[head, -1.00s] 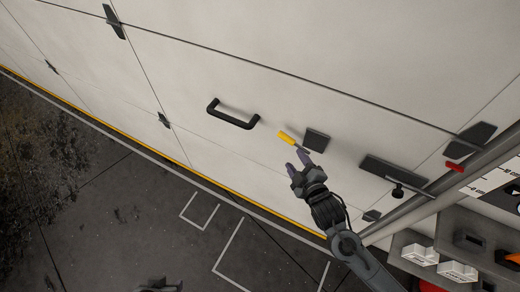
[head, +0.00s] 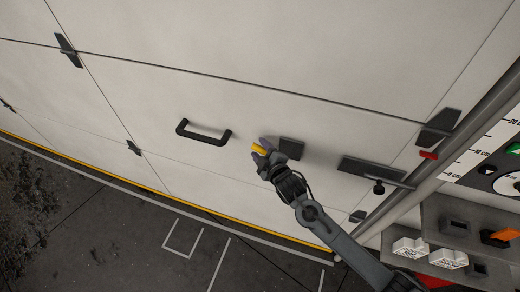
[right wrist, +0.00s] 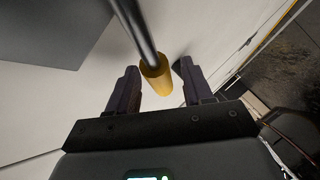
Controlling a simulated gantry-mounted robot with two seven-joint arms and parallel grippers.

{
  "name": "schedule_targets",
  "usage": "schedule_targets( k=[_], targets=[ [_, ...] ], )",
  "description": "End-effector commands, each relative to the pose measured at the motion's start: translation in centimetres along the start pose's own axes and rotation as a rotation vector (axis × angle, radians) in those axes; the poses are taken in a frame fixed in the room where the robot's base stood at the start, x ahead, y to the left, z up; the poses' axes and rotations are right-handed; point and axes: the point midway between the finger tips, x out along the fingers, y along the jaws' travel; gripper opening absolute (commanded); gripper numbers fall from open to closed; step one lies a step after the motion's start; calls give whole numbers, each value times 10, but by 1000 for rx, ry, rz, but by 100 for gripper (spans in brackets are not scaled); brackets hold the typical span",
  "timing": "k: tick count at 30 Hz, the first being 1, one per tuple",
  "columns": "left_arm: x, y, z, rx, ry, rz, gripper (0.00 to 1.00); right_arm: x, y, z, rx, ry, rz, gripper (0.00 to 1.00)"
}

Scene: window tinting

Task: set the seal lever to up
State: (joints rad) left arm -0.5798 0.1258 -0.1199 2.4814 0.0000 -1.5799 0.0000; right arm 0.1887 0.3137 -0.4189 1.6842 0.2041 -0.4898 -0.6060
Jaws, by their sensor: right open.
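The seal lever is a dark rod with a yellow grip (head: 258,149) beside a dark block (head: 291,149) on the white panel. In the right wrist view the yellow grip (right wrist: 157,78) lies between the two fingers of my right gripper (right wrist: 160,88), with a gap on each side. In the head view my right gripper (head: 266,155) covers much of the lever. It is open around the grip. The lever's rod runs up out of the right wrist view. My left gripper is not in view.
A black handle (head: 203,133) is fixed to the panel left of the lever. A dark bar with a knob (head: 379,188) is to the right. A control box with white buttons (head: 448,258) stands at lower right. The panel between handle and lever is clear.

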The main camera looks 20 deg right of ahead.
Motion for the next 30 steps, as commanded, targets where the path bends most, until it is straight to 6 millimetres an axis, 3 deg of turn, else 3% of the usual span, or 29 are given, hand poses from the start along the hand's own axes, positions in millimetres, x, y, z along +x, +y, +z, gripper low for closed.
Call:
schedule_targets(
  k=[13, 23, 30],
  targets=[
    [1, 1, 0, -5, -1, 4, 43, 8, 0, 0, 1, 1, -1, 49],
    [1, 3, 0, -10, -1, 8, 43, 7, 0, 0, 1, 0, -1, 0],
    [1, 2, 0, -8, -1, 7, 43, 7, 0, 0, 1, 1, 0, 0]
  ],
)
